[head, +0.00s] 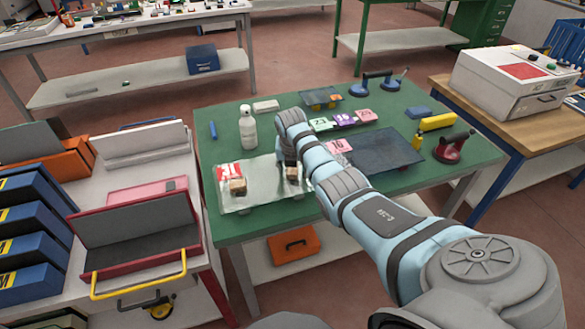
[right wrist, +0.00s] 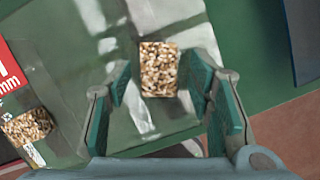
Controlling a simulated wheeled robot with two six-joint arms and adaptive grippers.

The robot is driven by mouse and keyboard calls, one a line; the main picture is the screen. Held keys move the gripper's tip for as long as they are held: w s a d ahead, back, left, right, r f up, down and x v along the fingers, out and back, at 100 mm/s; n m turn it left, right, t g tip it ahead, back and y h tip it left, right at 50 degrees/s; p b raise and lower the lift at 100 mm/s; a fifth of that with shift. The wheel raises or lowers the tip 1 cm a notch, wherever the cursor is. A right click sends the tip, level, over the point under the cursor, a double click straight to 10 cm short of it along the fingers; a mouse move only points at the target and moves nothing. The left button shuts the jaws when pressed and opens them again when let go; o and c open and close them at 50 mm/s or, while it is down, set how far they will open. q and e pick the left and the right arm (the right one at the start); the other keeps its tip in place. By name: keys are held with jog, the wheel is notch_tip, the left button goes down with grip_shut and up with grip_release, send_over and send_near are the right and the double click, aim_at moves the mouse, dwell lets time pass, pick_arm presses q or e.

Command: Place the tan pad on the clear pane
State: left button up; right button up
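The clear pane (head: 238,204) lies on the left part of the green table; it fills much of the right wrist view (right wrist: 75,85). One speckled tan pad (head: 292,180) is near the pane's right end, and in the right wrist view (right wrist: 158,68) it appears to rest on the pane. A second tan pad (head: 238,187) sits farther left, beside a red label, and also shows in the right wrist view (right wrist: 28,127). My right gripper (right wrist: 158,76) is open, its green-lined fingers either side of the first pad with gaps. My left gripper is not in view.
On the green table (head: 232,226) stand a white bottle (head: 248,128) behind the pane, numbered tags (head: 345,118), a dark panel (head: 392,150) and a red suction lifter (head: 453,148). A red case (head: 140,220) on a cart adjoins the left side.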

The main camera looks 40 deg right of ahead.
jog(key=shift+r, duration=0.15)
jog(key=p+v, duration=0.3)
jog(key=v, duration=0.9)
jog(key=shift+p, duration=0.35)
